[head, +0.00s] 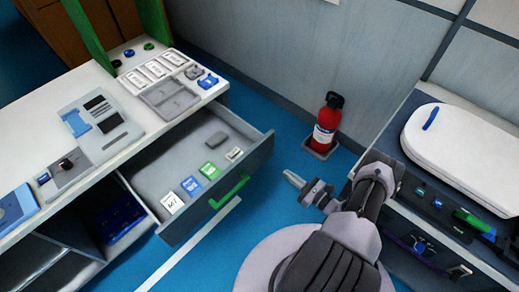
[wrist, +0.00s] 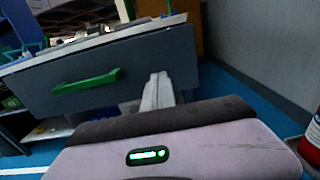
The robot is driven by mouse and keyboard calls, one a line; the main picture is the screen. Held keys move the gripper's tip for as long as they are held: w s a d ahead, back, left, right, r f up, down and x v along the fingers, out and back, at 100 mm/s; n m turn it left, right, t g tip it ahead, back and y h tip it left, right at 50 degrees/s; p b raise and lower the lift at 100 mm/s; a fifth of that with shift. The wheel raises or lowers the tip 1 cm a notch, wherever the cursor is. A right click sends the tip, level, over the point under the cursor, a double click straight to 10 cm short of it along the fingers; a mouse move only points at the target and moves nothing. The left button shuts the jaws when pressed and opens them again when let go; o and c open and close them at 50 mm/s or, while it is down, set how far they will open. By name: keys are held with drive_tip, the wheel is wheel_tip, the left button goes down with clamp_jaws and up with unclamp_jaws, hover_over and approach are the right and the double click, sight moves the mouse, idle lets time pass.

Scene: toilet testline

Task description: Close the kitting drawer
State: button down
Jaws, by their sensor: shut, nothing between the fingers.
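The kitting drawer (head: 184,213) is pulled out from under the white worktop in the head view. It has a grey front and a green handle (head: 229,191). Inside lie several small cards and blocks, green, blue, white and grey. In the wrist view the drawer front (wrist: 115,70) fills the upper left, with the green handle (wrist: 87,82) on it. My gripper (head: 291,178) is shut and empty, to the right of the drawer front and apart from the handle. In the wrist view my gripper's fingers (wrist: 157,88) appear just right of the handle; contact with the drawer is not visible.
A red fire extinguisher (head: 327,123) stands on the floor by the wall. The worktop (head: 118,166) holds trays and parts. A bench with a white toilet lid (head: 462,157) is at the right. Blue floor is free between drawer and gripper.

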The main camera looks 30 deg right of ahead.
sight(259, 154)
drive_tip(key=b+x, duration=0.2)
drive_tip(key=x, duration=1)
drive_tip(key=shift+w+a+f+b, duration=0.1)
drive_tip(key=shift+w+a+b, duration=0.1)
drive_tip(key=shift+a+b, duration=0.1)
